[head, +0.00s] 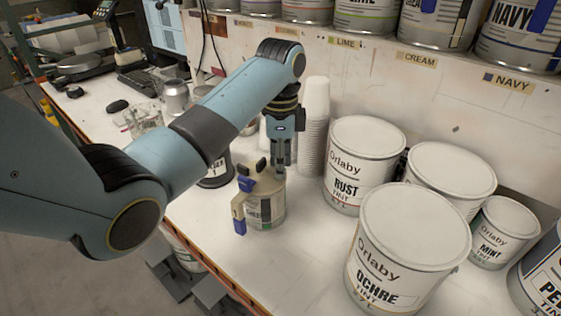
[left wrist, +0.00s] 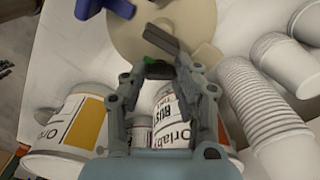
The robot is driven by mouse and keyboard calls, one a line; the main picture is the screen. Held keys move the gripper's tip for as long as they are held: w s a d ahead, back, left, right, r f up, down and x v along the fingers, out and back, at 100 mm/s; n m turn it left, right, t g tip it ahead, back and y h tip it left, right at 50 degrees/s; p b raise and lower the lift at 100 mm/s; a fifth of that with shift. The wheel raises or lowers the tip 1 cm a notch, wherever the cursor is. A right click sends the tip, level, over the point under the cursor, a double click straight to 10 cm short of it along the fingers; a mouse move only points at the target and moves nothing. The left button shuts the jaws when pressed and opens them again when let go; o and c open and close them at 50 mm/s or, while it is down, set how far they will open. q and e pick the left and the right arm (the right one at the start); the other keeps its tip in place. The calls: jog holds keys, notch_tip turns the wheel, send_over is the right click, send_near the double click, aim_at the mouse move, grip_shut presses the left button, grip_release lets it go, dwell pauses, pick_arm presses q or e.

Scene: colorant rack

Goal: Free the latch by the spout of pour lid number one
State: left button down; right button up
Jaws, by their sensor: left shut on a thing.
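My left gripper (head: 281,168) points straight down at the lid's right edge. In the left wrist view the lid (left wrist: 125,30) is a beige disc with a tan spout (left wrist: 207,55) at its rim. My right gripper is not in view.
A stack of white cups (head: 314,125) stands just behind the gripper. Large Orlaby tins, Rust (head: 362,165) and Ochre (head: 408,245), stand to the right. The front bench surface is clear.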

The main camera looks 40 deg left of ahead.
pick_arm(q)
jog(key=shift+n, duration=0.8)
jog(key=c, duration=1)
grip_release()
